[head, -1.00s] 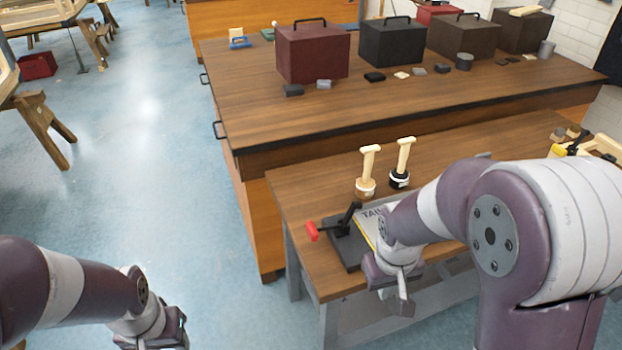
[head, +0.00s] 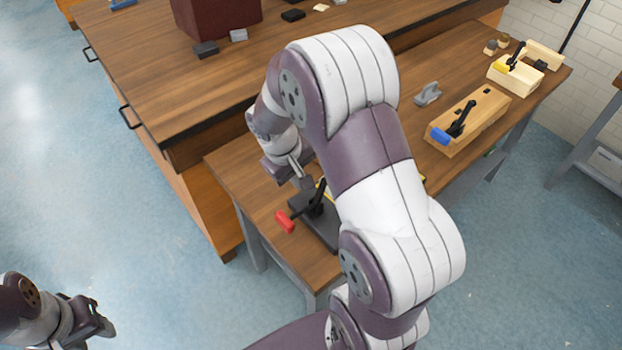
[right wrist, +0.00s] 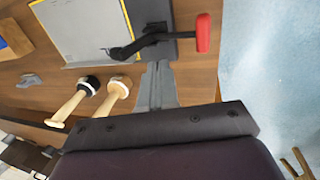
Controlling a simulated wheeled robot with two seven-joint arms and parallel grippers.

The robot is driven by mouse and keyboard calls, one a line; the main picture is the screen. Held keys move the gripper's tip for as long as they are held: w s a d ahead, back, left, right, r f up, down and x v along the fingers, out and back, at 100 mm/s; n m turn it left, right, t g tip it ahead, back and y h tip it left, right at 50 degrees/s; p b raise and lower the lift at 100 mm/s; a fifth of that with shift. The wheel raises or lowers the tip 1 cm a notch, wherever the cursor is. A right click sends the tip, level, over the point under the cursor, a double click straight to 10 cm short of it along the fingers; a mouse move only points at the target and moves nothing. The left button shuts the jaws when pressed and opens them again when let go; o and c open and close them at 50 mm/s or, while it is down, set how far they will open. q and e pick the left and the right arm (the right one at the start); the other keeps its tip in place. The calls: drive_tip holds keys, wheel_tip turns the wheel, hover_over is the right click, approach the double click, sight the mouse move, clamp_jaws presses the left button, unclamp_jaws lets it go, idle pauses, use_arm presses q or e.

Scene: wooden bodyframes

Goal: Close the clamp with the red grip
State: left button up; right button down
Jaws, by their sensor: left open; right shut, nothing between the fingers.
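The clamp with the red grip (head: 285,221) is on a dark base (head: 320,230) near the left end of the small wooden table. My right gripper (head: 304,180) is shut and empty, just behind the clamp. In the right wrist view its fingers (right wrist: 159,82) point toward the base, with the red grip (right wrist: 203,33) to their upper right. Contact cannot be told. My left gripper (head: 104,322) is open and empty over the floor, lower left.
My right arm hides part of the table. A clamp with a blue grip (head: 440,136) sits on a wooden block to the right. A larger bench (head: 150,90) borders the table behind. Open floor lies left.

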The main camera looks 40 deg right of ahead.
approach(314, 201)
drive_tip(key=a, duration=0.2)
drive_tip(key=d, duration=0.1)
drive_tip(key=d+f, duration=0.1)
drive_tip(key=d, duration=0.1)
drive_tip(key=shift+p, duration=0.4)
drive_tip(key=shift+d+f, duration=0.2)
drive_tip(key=shift+d, duration=0.1)
drive_tip(key=shift+w+d+f, duration=0.2)
drive_tip(key=shift+d+f, duration=0.05)
drive_tip(key=shift+d, duration=0.1)
use_arm(q)
drive_tip(key=shift+w+d+r, duration=0.15)
drive_tip(key=shift+r, duration=0.35)
use_arm(e)
drive_tip(key=shift+s, duration=0.1)
